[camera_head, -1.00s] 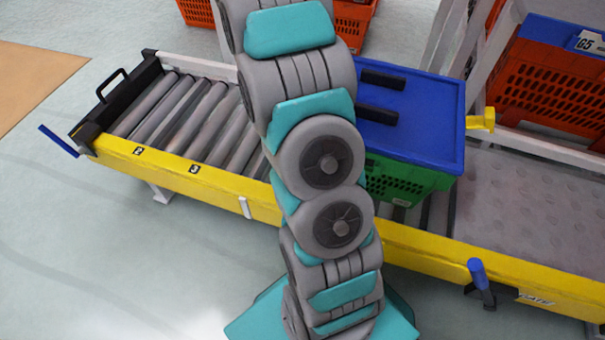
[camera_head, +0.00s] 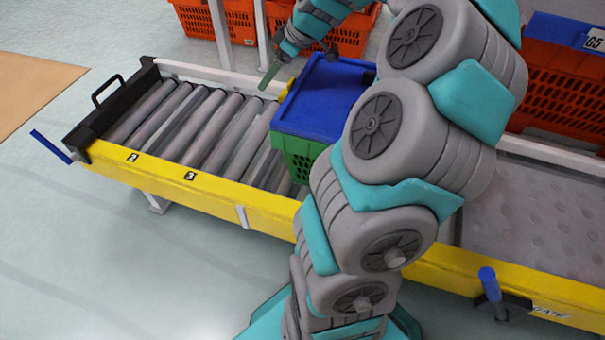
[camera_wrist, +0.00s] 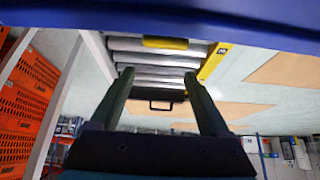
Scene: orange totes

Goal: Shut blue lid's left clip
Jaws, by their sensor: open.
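The blue lid (camera_head: 325,100) lies on a green tote (camera_head: 298,150) on the roller conveyor. A yellow clip (camera_head: 286,89) shows at the lid's left edge, partly hidden, so I cannot tell its exact angle. In the wrist view, the blue lid (camera_wrist: 180,13) fills the top, and the yellow clip (camera_wrist: 165,42) juts out below its edge. My gripper (camera_head: 268,77) is beyond the lid's left side, close to the clip. Its two fingers (camera_wrist: 158,75) are apart with nothing between them. My arm hides the lid's right part and that side's clip.
Bare rollers (camera_head: 205,125) lie left of the tote, with a yellow rail (camera_head: 170,182) in front and a black end stop (camera_head: 105,115) at the far end. A white post stands behind. Orange totes (camera_head: 205,22) are at the back and right.

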